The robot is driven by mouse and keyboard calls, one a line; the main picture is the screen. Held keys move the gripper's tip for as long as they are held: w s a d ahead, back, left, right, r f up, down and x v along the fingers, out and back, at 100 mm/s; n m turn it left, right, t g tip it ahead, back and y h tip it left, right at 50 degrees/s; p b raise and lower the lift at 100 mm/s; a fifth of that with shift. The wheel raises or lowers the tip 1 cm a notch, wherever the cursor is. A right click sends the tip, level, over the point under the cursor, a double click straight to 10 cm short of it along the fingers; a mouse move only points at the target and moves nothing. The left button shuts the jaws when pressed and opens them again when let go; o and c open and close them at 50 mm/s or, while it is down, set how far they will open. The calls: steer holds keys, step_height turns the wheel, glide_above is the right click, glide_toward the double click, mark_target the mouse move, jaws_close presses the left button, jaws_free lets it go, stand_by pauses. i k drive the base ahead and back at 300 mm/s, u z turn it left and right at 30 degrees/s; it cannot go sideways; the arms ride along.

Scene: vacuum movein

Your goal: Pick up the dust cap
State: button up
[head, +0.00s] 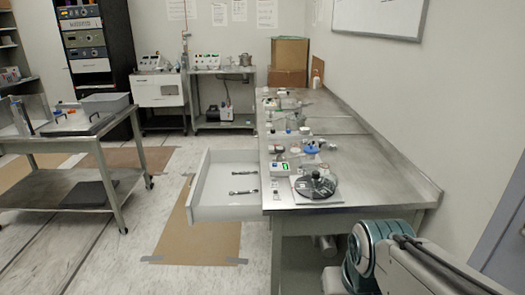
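I cannot single out the dust cap for sure. Several small caps and fittings, too small to tell apart, lie on the long steel bench (382,190) at the right. Among them is a blue round piece (312,149). A dark round flanged part (316,185) sits on a pale square plate near the bench's front end. My arm shows at the lower right, in front of the bench and apart from the small parts. My gripper is outside the view, so its opening does not show.
A white drawer (205,209) stands open left of the bench, with two wrenches inside. A steel cart (82,195) stands at the left. Boxes (290,53) stand at the bench's far end. The floor between cart and drawer is clear, with a taped brown sheet (200,241).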

mark_target(310, 149)
steer(key=u, duration=0.1)
steer(key=i, duration=1.65)
